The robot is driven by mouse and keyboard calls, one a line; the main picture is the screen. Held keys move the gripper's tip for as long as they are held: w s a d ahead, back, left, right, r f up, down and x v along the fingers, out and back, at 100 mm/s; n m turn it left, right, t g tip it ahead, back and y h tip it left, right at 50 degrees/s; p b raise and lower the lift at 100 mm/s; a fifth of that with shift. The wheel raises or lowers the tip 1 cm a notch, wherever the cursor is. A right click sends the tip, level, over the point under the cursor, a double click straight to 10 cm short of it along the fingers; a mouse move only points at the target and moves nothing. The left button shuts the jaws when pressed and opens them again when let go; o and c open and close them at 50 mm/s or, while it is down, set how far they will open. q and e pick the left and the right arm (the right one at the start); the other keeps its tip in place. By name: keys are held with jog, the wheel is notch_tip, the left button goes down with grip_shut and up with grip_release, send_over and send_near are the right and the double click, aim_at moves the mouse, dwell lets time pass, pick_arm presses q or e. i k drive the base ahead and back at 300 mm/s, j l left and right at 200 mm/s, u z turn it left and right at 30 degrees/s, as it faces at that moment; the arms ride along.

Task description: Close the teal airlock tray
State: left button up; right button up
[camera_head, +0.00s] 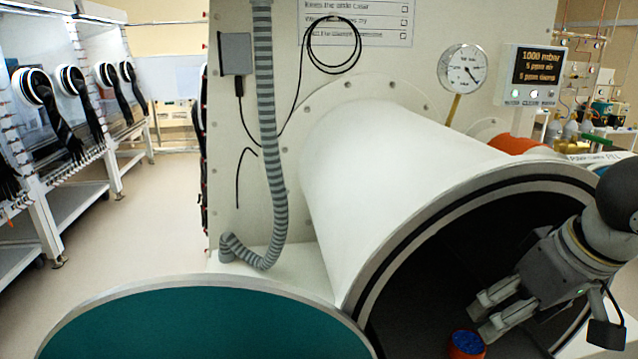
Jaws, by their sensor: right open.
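The large white cylindrical airlock (385,165) lies on its side with its round mouth open towards me. A teal round panel with a pale rim (205,325), the only teal part in view, lies at the lower left beside the mouth, its lower part cut off by the picture edge. My right gripper (478,318) is at the airlock mouth at the lower right. It is open, its fingers pointing left and down. A small orange-red cup with blue contents (466,345) is just below the fingertips; I cannot tell whether they touch. My left gripper is out of view.
A grey ribbed hose (268,150) hangs in front of the panel wall. A pressure gauge (463,68) and a display box (532,75) stand above the airlock. Gloveboxes with black gloves (60,110) line the left; the floor there is clear.

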aim_at(415, 314)
jog(key=k, duration=1.45)
